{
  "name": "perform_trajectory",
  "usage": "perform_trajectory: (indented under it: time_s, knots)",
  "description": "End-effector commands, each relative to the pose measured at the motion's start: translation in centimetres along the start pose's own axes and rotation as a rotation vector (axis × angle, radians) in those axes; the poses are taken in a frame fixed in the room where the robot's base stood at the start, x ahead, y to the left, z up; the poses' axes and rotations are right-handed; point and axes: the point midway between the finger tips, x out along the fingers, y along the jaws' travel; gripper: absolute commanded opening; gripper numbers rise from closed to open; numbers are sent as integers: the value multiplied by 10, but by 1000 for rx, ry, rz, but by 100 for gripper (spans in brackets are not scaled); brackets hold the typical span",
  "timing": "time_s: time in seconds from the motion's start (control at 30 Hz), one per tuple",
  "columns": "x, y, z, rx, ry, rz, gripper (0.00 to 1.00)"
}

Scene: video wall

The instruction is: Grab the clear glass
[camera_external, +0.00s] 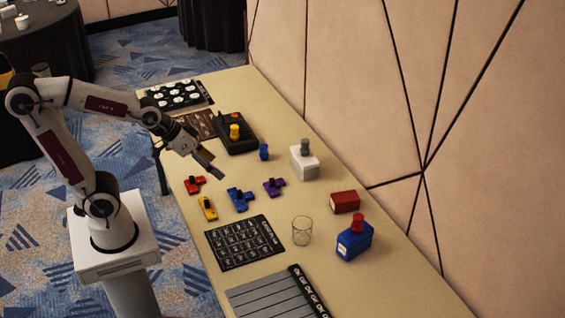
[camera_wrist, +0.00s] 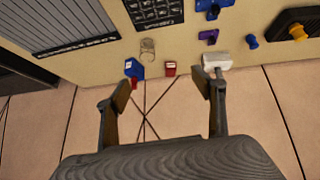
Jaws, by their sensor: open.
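The clear glass (camera_external: 302,230) stands upright on the table, right of a black printed card and left of a blue box with a red top. It looks empty. It also shows in the wrist view (camera_wrist: 148,48) near the top, beyond my fingers. My gripper (camera_external: 207,160) is over the far left part of the table, well away from the glass, above and behind the small coloured pieces. In the wrist view my gripper (camera_wrist: 164,88) is open with nothing between its fingers.
The blue box (camera_external: 354,241) and a red box (camera_external: 345,202) stand close to the glass. The black card (camera_external: 244,242) and a striped board (camera_external: 270,298) lie flat nearby. Red, blue, yellow and purple pieces (camera_external: 240,199) lie farther back. A white box (camera_external: 304,162) stands near the wall.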

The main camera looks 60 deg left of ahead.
Motion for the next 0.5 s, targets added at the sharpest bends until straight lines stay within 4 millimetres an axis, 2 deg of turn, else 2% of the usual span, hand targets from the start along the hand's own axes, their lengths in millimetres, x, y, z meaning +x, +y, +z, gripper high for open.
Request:
perform_trajectory:
  time_s: [0.5]
  knots:
    - [89,29,-46,-35,116,38,68]
